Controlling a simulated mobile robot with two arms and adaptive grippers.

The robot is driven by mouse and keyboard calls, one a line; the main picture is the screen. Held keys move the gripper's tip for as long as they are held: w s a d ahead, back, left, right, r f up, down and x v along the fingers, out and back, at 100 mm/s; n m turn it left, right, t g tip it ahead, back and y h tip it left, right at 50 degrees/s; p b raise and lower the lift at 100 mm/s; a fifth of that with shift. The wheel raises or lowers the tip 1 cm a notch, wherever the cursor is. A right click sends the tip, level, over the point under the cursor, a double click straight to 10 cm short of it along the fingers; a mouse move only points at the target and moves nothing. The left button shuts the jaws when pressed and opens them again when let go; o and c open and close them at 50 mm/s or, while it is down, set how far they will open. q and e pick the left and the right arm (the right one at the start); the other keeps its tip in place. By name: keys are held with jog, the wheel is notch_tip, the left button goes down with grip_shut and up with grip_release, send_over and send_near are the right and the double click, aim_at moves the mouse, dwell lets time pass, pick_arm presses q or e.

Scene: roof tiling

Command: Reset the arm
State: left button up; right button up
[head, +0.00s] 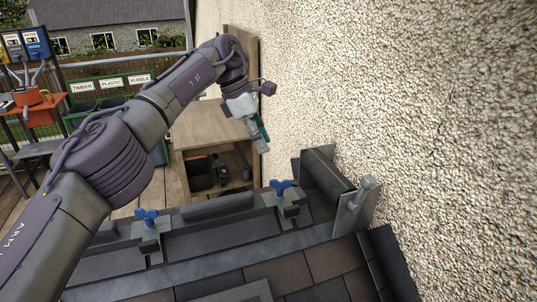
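My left arm comes in from the left and reaches up across the view. Its gripper (257,136) hangs in the air beside the pebbledash wall, in front of the wooden cabinet. I see it from the side and small, with pale and green parts at its end. I cannot tell whether its fingers are apart or together, or whether anything is between them. My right gripper is not in view.
The rough wall (420,110) fills the right side. Below are dark roof tiles (275,272) and a grey rail with blue-knobbed clamps (281,188) (147,218). A wooden cabinet (205,128) stands behind.

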pick_arm(q)
jog(key=shift+a+r, duration=0.1)
jog(key=shift+r, duration=0.25)
